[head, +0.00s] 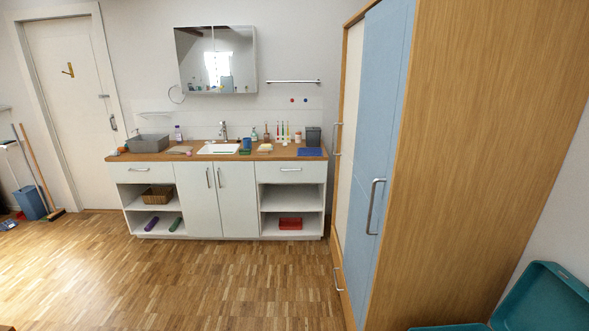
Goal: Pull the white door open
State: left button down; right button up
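A tall wooden wardrobe (480,140) stands on the right, with a pale white door (349,125) and a nearer blue door (384,130). The white door looks closed and is seen at a steep angle. A slim vertical metal handle (337,140) is on its left side. White double doors (219,200) under the sink are also closed, with two upright handles near their meeting edge. A white room door (65,100) at the far left looks closed too. Neither of my grippers is in view.
The blue door's metal handle (374,206) juts out, and a low drawer handle (337,279) sits below. A teal container (545,296) is at the bottom right. A broom (38,170) and blue bin (30,203) stand left. The wooden floor (210,285) ahead is clear.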

aim_at(355, 47)
jog(key=i+j+u, duration=0.15)
jog(key=i+j, duration=0.15)
jog(key=i, duration=0.95)
jog(key=i+j+u, duration=0.15)
jog(key=i, duration=1.1)
